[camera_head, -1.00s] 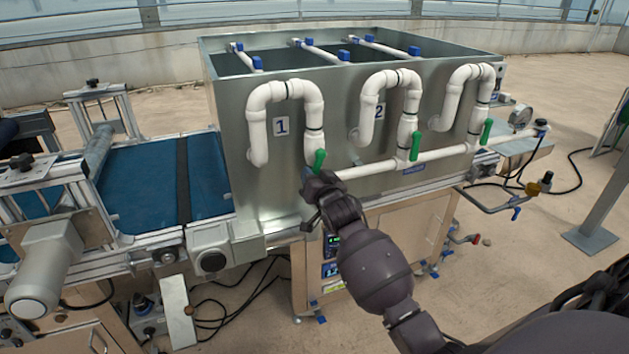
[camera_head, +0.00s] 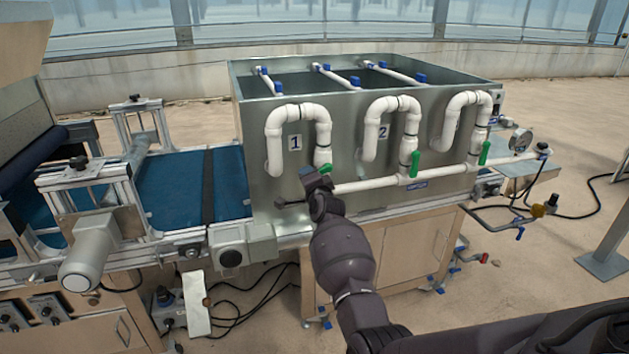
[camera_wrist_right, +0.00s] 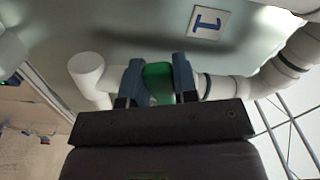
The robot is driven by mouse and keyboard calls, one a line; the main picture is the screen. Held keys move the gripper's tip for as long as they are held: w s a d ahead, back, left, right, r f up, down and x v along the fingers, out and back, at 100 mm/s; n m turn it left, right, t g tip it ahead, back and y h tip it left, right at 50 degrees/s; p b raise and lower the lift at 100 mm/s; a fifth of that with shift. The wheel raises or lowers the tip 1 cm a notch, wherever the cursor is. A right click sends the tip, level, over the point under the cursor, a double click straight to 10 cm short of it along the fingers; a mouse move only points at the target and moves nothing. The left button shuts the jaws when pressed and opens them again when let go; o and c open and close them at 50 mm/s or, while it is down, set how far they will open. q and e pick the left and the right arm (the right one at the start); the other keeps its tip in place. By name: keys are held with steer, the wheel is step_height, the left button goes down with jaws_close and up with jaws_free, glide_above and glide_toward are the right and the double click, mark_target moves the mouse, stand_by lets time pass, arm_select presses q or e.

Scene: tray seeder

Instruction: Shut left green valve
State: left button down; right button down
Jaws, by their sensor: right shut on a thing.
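The left green valve (camera_head: 325,169) sits on the white pipe below the number 1 bend, at the left end of the row. Only a small part of its green handle shows in the head view, tilted to the right behind my gripper. My right gripper (camera_head: 312,182) is at this valve. In the right wrist view, the green handle (camera_wrist_right: 158,86) lies between the two fingers of my right gripper (camera_wrist_right: 158,74), which is shut on it. My left gripper is not in view.
Two more green valves (camera_head: 415,163) (camera_head: 484,152) stand to the right on the same white pipe (camera_head: 440,175). The metal tank (camera_head: 262,180) is close behind my gripper. A blue conveyor belt (camera_head: 180,190) lies to the left.

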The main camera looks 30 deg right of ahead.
steer(key=shift+a+r+m+p, duration=0.15)
steer(key=shift+r+m+p, duration=0.6)
steer(key=shift+m, duration=0.35)
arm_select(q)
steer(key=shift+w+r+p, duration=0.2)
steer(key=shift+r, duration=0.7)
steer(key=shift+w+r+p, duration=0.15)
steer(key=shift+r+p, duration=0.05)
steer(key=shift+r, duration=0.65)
arm_select(e)
steer(key=shift+r+m, duration=0.2)
steer(key=shift+m, duration=0.5)
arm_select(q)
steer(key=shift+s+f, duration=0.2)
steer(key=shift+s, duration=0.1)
arm_select(e)
steer(key=c, duration=1)
jaws_free()
steer(key=shift+o, duration=0.6)
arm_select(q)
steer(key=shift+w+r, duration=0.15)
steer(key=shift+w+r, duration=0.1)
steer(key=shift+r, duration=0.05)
